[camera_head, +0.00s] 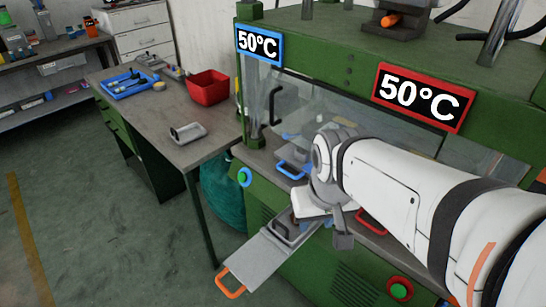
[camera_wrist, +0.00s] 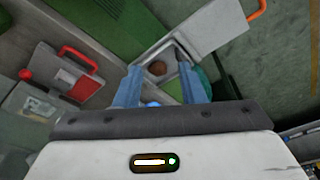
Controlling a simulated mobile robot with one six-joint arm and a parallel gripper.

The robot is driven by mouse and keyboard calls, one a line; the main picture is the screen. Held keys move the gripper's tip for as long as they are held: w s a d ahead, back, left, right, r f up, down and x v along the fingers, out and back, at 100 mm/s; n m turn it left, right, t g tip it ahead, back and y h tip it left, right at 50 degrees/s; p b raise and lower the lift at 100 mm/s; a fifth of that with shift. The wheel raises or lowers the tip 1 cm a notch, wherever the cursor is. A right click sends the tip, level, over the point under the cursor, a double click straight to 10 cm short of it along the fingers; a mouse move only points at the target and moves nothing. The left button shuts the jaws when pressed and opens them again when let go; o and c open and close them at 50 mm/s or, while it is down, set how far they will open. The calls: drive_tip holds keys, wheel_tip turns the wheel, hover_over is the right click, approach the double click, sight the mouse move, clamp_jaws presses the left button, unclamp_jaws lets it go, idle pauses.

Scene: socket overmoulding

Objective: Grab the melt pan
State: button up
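A grey slide-out tray (camera_head: 262,254) with an orange handle sticks out from the front of the green press; it also shows at the top of the wrist view (camera_wrist: 215,28). A small grey pan-like container with a dark rim (camera_head: 284,231) sits on its inner part; I take it for the melt pan, but cannot be sure. My gripper (camera_wrist: 159,62) is open, its two blue fingers spread over the tray's inner end. Contact cannot be told. In the head view my wrist partly hides this area.
The green press carries a blue-framed (camera_head: 259,44) and a red-framed (camera_head: 417,97) sign, both 50°C. A red-handled plate (camera_wrist: 82,80) lies left in the wrist view. The side table (camera_head: 170,100) holds a red bin (camera_head: 208,88), a blue tray (camera_head: 130,84) and a grey handled piece (camera_head: 187,132).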

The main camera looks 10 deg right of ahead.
sight(292, 225)
drive_tip(key=shift+o, duration=1.4)
drive_tip(key=shift+w+f, duration=0.15)
drive_tip(key=shift+w, duration=0.2)
drive_tip(key=o, duration=0.5)
drive_tip(key=w+f+m, duration=0.2)
drive_tip(key=w, duration=0.1)
drive_tip(key=w+m+g, duration=0.1)
drive_tip(key=w+m, duration=0.1)
drive_tip(key=shift+w+a+f+b, duration=0.15)
drive_tip(key=shift+a+f+b, duration=0.15)
drive_tip(key=shift+a+f, duration=0.1)
drive_tip(key=shift+c, duration=0.2)
drive_tip(key=o, duration=0.7)
drive_tip(key=w+f+m, duration=0.3)
drive_tip(key=w+f+m+g, duration=0.1)
drive_tip(key=w+f+m, duration=0.2)
drive_tip(key=w, duration=0.1)
drive_tip(key=shift+w+f+g+b, duration=0.2)
drive_tip(key=shift+f+g+b, duration=0.1)
drive_tip(key=shift+f, duration=0.1)
drive_tip(key=shift+c, duration=0.2)
drive_tip(key=shift+m, duration=0.4)
drive_tip(key=shift+w+f, duration=0.15)
drive_tip(key=shift+f, duration=1.9)
drive_tip(key=shift+w+f, duration=0.15)
drive_tip(key=shift+f, duration=1.85)
